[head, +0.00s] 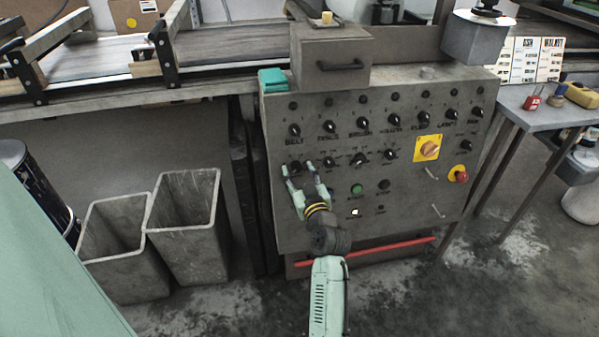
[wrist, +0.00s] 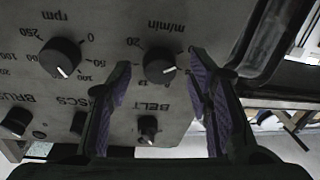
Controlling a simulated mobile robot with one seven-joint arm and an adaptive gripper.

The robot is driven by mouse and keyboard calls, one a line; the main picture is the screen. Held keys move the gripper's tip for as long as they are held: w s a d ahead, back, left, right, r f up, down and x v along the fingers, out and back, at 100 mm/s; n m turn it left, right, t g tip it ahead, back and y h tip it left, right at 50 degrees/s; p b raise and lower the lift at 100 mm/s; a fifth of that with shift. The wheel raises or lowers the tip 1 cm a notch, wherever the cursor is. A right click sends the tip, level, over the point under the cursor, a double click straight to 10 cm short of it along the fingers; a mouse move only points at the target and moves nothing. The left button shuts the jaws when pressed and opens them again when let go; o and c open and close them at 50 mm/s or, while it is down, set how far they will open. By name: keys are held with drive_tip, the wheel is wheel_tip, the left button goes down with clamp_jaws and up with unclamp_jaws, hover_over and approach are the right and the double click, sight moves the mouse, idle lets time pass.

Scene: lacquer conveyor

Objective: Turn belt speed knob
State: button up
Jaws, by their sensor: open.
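The belt speed knob (wrist: 158,64) is a round black knob with a white pointer line. In the upside-down wrist view it has the "m/min" scale beside it. In the head view the knob (head: 296,166) is at the left end of the panel's second knob row, partly hidden by my gripper. My gripper (head: 297,172) is open at the panel, with its fingers on either side of the knob. In the wrist view my gripper (wrist: 160,78) has a purple-padded finger to the left and right of the knob, with a gap at least on the left. Contact is not clear.
The smaller BELT selector (wrist: 148,126) is close by, and an "rpm" knob (wrist: 61,57) is to the side. The grey panel (head: 400,215) also has a yellow-backed switch (head: 428,148) and a red stop button (head: 461,176). Grey bins (head: 185,235) stand left.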

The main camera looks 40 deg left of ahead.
clamp_jaws()
idle(0.6)
drive_tip(key=shift+m, duration=0.4)
drive_tip(key=m+t+p, duration=0.1)
drive_tip(key=m+p, duration=0.1)
drive_tip(key=m, duration=0.1)
drive_tip(key=shift+s+r+h, duration=0.1)
drive_tip(key=shift+r+h, duration=0.05)
drive_tip(key=shift+h, duration=0.15)
drive_tip(key=m+p, duration=0.4)
drive_tip(key=shift+r+t+h+p, duration=0.15)
drive_tip(key=shift+t+h+p, duration=0.15)
drive_tip(key=shift+t+p, duration=0.1)
drive_tip(key=m+p, duration=0.3)
drive_tip(key=shift+s+a+h+p, duration=0.1)
drive_tip(key=shift+h+p, duration=0.2)
drive_tip(key=shift+p, duration=0.1)
drive_tip(key=shift+f+m+t+p, duration=0.2)
drive_tip(key=shift+m+t+p, duration=0.1)
drive_tip(key=shift+p, duration=0.15)
drive_tip(key=shift+f, duration=0.1)
